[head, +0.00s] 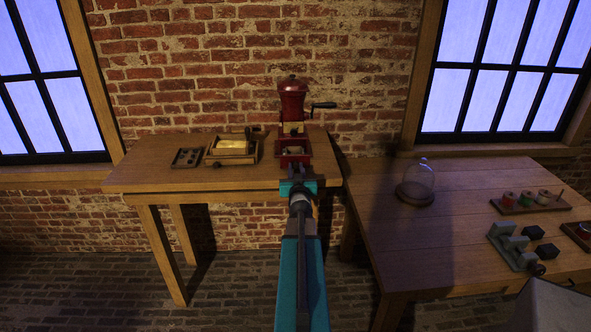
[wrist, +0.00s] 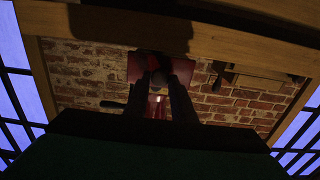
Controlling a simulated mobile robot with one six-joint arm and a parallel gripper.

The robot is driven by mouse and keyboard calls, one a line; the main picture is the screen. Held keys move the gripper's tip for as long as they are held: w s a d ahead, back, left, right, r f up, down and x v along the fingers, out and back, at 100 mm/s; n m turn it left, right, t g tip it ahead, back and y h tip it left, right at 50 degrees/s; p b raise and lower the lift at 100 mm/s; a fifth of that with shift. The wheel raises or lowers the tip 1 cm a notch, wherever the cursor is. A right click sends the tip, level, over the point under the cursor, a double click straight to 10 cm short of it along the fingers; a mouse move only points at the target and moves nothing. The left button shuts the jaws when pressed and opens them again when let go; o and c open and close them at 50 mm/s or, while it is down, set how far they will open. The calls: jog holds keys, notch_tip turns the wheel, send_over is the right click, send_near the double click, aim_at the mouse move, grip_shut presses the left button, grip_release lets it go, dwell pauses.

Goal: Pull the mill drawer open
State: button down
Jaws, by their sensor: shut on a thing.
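The red mill (head: 292,98) stands upright at the back of the left table, with a dark crank handle on its right. Its red drawer (head: 306,150) sticks out at the front toward me, and part of its inside shows from above. My gripper (head: 296,172) is at the drawer's front, with the arm reaching in from below. In the wrist view the two dark fingers of my gripper (wrist: 161,72) close together against the red drawer front (wrist: 136,66). The fingers are shut on the drawer's handle, which they mostly hide.
Left of the mill are a wooden box (head: 231,159) and a small dark tray (head: 187,158). The right table (head: 400,240) holds a glass dome (head: 418,180), a tray of jars (head: 530,206) and grey blocks (head: 511,245). The left table's front is mostly bare.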

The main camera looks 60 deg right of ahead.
jog(key=c, duration=1.5)
grip_release()
jog(key=shift+s+a, duration=0.1)
jog(key=shift+a, duration=0.05)
jog(key=p+v, duration=0.3)
jog(key=v, duration=0.5)
jog(key=shift+s+r, duration=0.1)
jog(key=shift+r, duration=0.1)
jog(key=shift+s+a+p, duration=0.15)
jog(key=shift+a+p, duration=0.2)
jog(key=shift+p, duration=0.85)
jog(key=a+p, duration=0.1)
jog(key=p, duration=0.3)
jog(key=shift+s, duration=0.4)
